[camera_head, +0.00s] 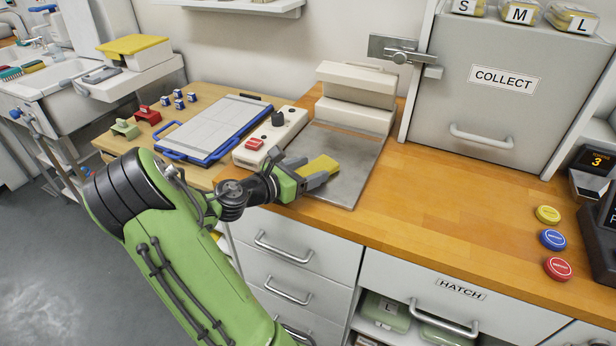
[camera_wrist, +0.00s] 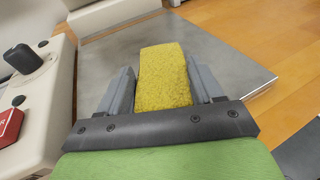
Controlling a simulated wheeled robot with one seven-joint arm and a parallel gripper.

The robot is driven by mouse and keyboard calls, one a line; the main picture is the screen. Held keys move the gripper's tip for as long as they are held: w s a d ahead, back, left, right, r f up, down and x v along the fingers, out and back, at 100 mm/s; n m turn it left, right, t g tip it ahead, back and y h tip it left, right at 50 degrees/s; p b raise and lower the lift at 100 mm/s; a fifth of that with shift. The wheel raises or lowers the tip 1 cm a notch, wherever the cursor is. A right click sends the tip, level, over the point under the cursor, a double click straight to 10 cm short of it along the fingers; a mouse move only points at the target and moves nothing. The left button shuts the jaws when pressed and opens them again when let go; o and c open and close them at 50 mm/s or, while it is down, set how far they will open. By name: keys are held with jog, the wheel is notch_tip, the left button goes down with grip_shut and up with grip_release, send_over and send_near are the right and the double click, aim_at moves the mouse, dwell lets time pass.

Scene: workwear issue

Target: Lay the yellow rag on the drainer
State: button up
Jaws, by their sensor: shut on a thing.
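The yellow rag (camera_head: 322,166) is a folded, rough-textured block. My gripper (camera_head: 314,174) is shut on it, above the grey metal plate on the wooden counter. In the wrist view the rag (camera_wrist: 163,82) sits between both grey fingers and sticks out past their tips. Its underside is hidden, so I cannot tell if it touches the plate (camera_wrist: 225,72). The white sink unit (camera_head: 48,82) stands at the far left, with a pale ledge beside the basin. I cannot clearly make out which part of it is the drainer.
A control box (camera_head: 270,136) with a black knob and red button stands left of the plate. A blue-edged board (camera_head: 215,127) lies further left. A white bin with a yellow top (camera_head: 132,45) stands beside the sink. Coloured buttons (camera_head: 552,240) are at right; the counter between is clear.

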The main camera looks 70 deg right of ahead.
jog(key=shift+r, duration=0.1)
jog(key=o, duration=1.2)
jog(key=shift+c, duration=0.2)
